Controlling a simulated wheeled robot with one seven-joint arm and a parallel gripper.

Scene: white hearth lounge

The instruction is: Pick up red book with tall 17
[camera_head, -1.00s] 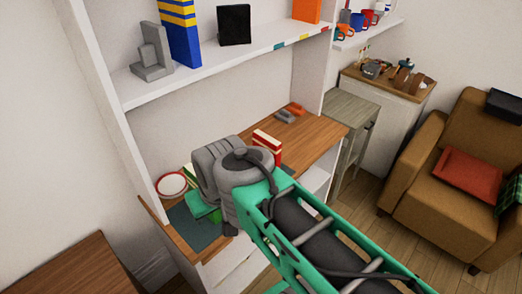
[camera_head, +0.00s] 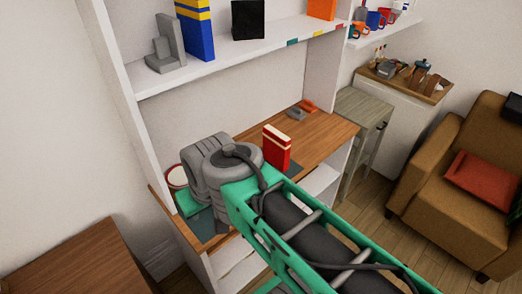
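A red book (camera_head: 277,149) with cream bands stands upright on the brown desk (camera_head: 322,130) under the white shelf. Its lower part is partly hidden by my arm. My grey and green arm reaches in from the bottom right, and its grey joint shows just left of the book. My gripper's fingers do not show, so I cannot see where they are relative to the book.
A red-rimmed plate (camera_head: 177,176) and a green object (camera_head: 192,205) are on the desk's left end. Small orange and grey items (camera_head: 302,109) lie at its back. The shelf (camera_head: 240,54) overhangs the desk. An armchair (camera_head: 450,190) stands right; some floor is clear before it.

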